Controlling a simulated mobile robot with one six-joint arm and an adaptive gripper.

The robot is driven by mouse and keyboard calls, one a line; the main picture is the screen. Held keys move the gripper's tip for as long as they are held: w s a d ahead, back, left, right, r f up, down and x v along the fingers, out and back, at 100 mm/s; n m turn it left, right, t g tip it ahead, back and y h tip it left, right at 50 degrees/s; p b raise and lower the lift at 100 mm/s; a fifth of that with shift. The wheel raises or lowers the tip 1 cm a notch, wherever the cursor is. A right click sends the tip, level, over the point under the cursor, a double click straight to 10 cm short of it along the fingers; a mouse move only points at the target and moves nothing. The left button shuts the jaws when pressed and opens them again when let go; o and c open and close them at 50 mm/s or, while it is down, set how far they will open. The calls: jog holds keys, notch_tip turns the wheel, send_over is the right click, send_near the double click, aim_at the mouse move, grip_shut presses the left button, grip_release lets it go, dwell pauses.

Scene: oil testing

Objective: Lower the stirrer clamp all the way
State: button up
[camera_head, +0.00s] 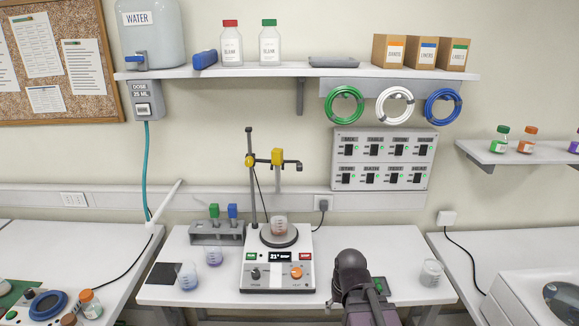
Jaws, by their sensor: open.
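The stirrer clamp (277,158) has yellow parts and a dark horizontal arm. It sits high on an upright dark rod (252,195), well above the plate. The rod stands at the back left of a white hotplate stirrer (277,276) with a lit display and an orange knob. A dark arm of mine rises from the bottom edge, right of the stirrer. Its fingers do not show, and it is apart from the clamp.
A grey rack (217,232) with green and blue-topped items stands left of the stirrer, with beakers (188,276) in front. Another beaker (431,273) stands at the right of the table (390,243). A shelf (300,71) and switch panel (382,159) are behind.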

jog(key=w+a+r+m+t+y+p, duration=0.2)
jog(key=w+a+r+m+t+y, duration=0.15)
jog(key=w+a, duration=0.4)
jog(key=m+t+h+p, duration=0.5)
jog(key=m+t, duration=0.9)
jog(key=m, duration=1.8)
send_near(300, 168)
jog(key=shift+s, duration=1.2)
jog(key=shift+w, duration=0.1)
jog(key=w, duration=1.3)
jog(key=shift+w+d, duration=0.2)
jog(key=shift+w, duration=0.15)
grip_shut()
